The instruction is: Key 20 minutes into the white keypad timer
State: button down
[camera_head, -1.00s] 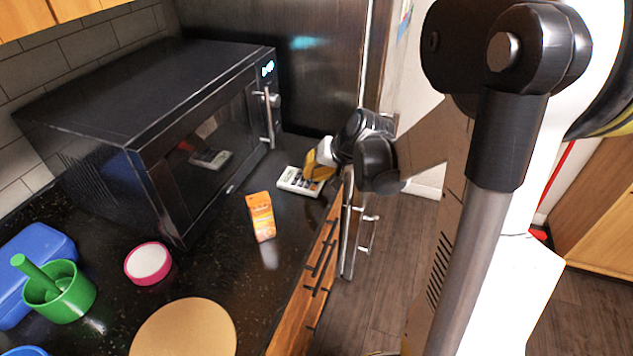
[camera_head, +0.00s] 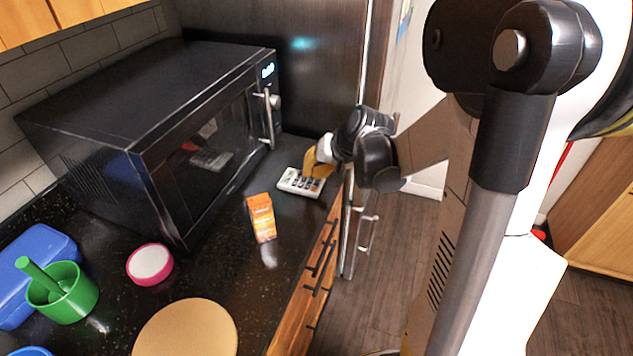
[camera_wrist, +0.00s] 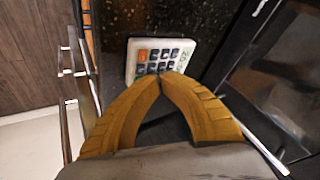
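The white keypad timer (camera_head: 290,181) lies flat on the dark counter, right of the microwave. In the wrist view the timer (camera_wrist: 186,44) shows dark keys, an orange key at one corner and a greenish display at the right side, too small to read. My gripper (camera_head: 318,169) has yellow fingers over the timer's right part. In the wrist view my gripper (camera_wrist: 167,76) has its fingertips together with nothing between them, at the edge of the key area. The fingertips hide some keys; I cannot tell whether they touch one.
A black microwave (camera_head: 130,100) stands left of the timer. An orange carton (camera_head: 261,217) stands nearer on the counter. The counter edge is close right of the timer.

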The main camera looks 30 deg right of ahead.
aim_at(313, 182)
jog(key=shift+r+p, duration=2)
jog(key=shift+r, duration=0.55)
jog(key=s+a+r+n+h, duration=0.1)
jog(key=s+a+r+n, duration=0.2)
jog(key=s+a, duration=0.4)
jog(key=s+a+r+n, duration=0.3)
jog(key=s+a, duration=0.5)
jog(key=s, duration=0.4)
jog(key=shift+r+h, duration=0.4)
jog(key=shift+r, duration=0.3)
jog(key=shift+w+d, duration=0.1)
